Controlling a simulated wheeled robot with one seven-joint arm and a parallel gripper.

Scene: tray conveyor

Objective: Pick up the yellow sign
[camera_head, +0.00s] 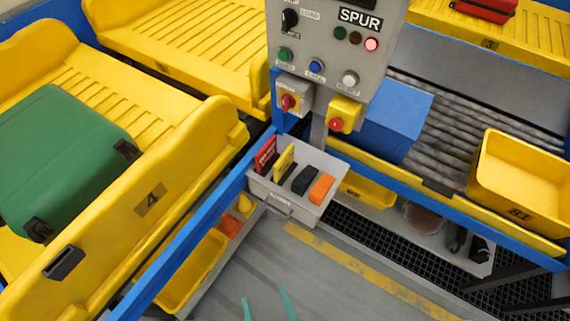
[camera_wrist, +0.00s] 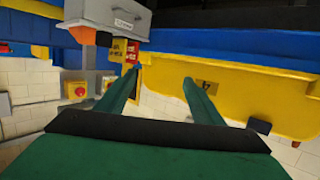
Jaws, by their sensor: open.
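The yellow sign (camera_head: 284,162) stands upright in a small grey bin (camera_head: 291,211) below the control box, between a red sign (camera_head: 265,155) and a black item (camera_head: 303,179). In the wrist view the yellow sign (camera_wrist: 118,50) hangs below the bin (camera_wrist: 100,14) in a flipped picture, beside the red sign (camera_wrist: 132,52). My gripper (camera_head: 267,304) shows only its teal fingertips at the bottom edge of the head view, apart from the bin and nearer to me. In the wrist view my gripper (camera_wrist: 163,75) is open, with nothing between its fingers.
An orange item (camera_head: 321,188) lies at the bin's right end. A blue rail (camera_head: 200,195) runs along the bin's left side. The control box (camera_head: 335,55) with buttons rises behind. A yellow tray carrier (camera_head: 190,150) with a green suitcase (camera_head: 65,155) is at left.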

